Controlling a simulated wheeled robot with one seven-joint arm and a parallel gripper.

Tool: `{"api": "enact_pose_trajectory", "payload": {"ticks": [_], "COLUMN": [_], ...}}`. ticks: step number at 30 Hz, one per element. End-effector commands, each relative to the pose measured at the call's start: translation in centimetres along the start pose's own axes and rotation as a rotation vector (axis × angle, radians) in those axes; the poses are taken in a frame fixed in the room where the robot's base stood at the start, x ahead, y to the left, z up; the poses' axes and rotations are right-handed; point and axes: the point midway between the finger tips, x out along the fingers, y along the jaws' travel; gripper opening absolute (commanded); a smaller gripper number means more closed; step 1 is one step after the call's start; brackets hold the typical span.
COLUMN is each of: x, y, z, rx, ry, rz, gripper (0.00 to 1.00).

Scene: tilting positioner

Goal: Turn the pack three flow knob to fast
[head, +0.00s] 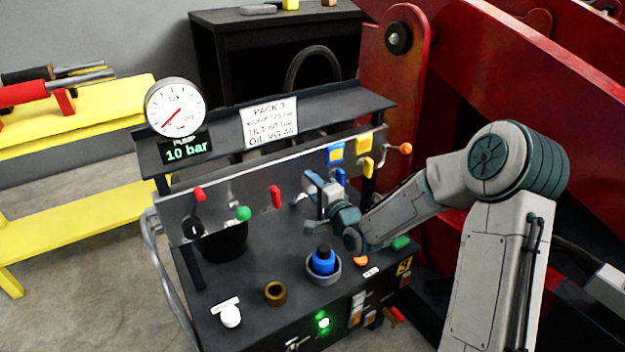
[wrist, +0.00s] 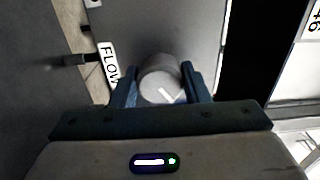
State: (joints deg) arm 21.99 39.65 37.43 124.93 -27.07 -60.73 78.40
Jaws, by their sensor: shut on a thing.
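In the wrist view the flow knob (wrist: 160,78) is a round grey knob with a white pointer mark on its face. It sits between the two fingers of my gripper (wrist: 160,92), which is shut on it. A white label reading FLOW (wrist: 109,66) is just left of the knob. In the head view my gripper (head: 318,195) reaches the pack's upright metal panel (head: 240,185), and the knob is hidden behind it. A sign reading PACK 3 (head: 269,120) stands above the panel. No fast marking can be read.
A blue cap (head: 323,260) and a brass ring (head: 275,293) are on the dark deck below. A red frame (head: 395,90) stands behind my arm.

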Motion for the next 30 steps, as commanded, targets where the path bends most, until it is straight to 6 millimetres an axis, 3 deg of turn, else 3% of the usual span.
{"api": "enact_pose_trajectory", "payload": {"ticks": [15,30], "x": [-0.02,0.00], "y": [-0.22,-0.07], "z": [-0.03,0.04], "rx": [0.432,0.580], "ry": [0.000,-0.002], "rz": [0.000,0.001], "gripper": [0.19,0.19]}}
